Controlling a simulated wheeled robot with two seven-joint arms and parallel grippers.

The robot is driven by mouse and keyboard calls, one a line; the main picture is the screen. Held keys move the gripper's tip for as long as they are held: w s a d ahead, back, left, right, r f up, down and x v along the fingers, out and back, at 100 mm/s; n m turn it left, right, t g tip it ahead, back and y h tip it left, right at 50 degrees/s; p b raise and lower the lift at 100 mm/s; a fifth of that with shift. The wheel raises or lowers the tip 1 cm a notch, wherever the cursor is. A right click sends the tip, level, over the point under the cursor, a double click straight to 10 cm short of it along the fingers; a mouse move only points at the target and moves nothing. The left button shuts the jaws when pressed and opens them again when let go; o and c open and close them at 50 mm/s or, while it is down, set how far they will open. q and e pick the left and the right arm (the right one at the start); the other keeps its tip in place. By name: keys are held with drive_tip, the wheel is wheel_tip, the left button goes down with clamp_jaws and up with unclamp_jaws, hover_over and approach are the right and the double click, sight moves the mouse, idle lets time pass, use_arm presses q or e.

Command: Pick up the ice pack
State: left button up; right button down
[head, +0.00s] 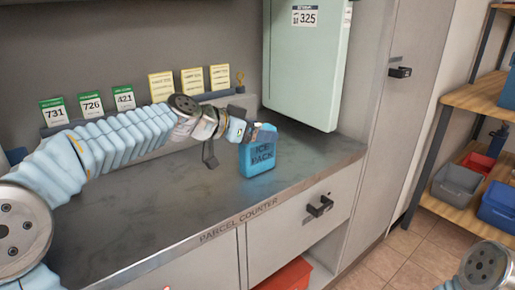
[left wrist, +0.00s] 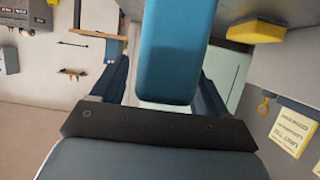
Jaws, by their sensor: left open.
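The blue ice pack (head: 259,155), with "ICE PACK" lettered on its face, stands upright on the grey parcel counter (head: 190,193). My left gripper (head: 250,131) is at the top of the ice pack, coming in from the left. In the left wrist view the ice pack (left wrist: 170,48) lies between the two spread fingers of the left gripper (left wrist: 165,85). The jaws are open; whether a finger touches the pack I cannot tell. My right gripper is not in view; only part of my right arm shows at the lower right.
A pale green cabinet (head: 306,62) marked 325 hangs close behind and right of the ice pack. Number cards (head: 91,104) and yellow notes (head: 192,82) line the back wall. A wooden shelf (head: 470,101) with bins stands at the right. The counter's front left is clear.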

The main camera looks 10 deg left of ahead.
use_arm(q)
drive_tip(key=shift+c, duration=0.4)
clamp_jaws()
drive_tip(key=shift+r, duration=0.1)
